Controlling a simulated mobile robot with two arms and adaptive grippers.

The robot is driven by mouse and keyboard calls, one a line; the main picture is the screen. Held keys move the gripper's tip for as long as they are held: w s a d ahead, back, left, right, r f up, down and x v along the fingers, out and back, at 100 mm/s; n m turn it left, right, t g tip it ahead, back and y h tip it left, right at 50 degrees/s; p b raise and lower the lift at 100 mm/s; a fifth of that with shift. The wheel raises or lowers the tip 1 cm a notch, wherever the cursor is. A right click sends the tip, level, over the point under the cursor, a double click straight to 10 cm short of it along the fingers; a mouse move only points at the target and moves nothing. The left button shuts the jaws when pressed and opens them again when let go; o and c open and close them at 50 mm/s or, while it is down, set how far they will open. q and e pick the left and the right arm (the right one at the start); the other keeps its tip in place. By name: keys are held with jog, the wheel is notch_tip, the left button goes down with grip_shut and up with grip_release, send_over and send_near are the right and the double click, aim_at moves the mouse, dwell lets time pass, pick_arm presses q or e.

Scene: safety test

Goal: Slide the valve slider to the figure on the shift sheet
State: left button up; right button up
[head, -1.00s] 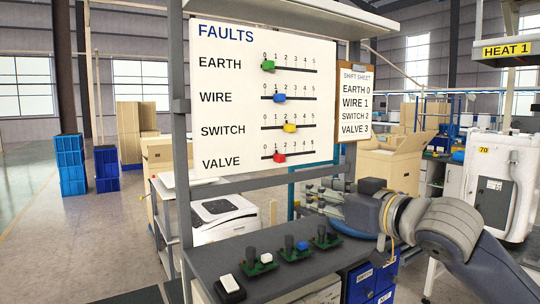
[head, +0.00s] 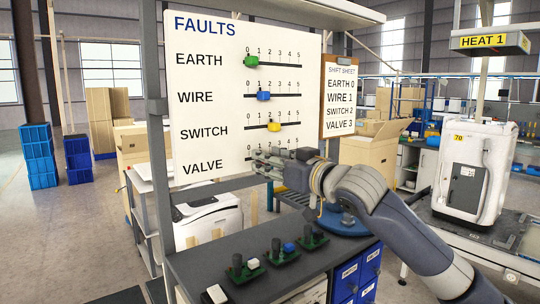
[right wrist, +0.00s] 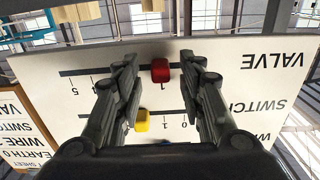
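The white FAULTS board (head: 205,110) stands upright with slider rows EARTH, WIRE, SWITCH and VALVE. The shift sheet (head: 341,97) on its right reads EARTH 0, WIRE 1, SWITCH 2, VALVE 3. The red valve slider (right wrist: 160,70) stands at 1 on its slot in the upside-down right wrist view; my gripper hides it in the head view. My right gripper (head: 258,160) is at the VALVE row. In the right wrist view its open fingers (right wrist: 160,64) are on either side of the red slider, with gaps showing. My left gripper is not in view.
The green slider (head: 251,62) is at 0, the blue slider (head: 264,96) at 1 and the yellow slider (head: 274,127) at 2, close above my right gripper. Below the board, a dark bench (head: 220,266) holds several small green circuit boards.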

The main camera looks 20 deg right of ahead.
jog(key=shift+w, duration=0.2)
jog(key=shift+a, duration=0.1)
grip_shut()
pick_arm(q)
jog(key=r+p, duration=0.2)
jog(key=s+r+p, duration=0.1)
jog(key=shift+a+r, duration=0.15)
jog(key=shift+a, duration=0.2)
pick_arm(e)
jog(key=w+d, duration=0.2)
jog(key=d, duration=0.3)
jog(key=shift+d, duration=0.35)
grip_release()
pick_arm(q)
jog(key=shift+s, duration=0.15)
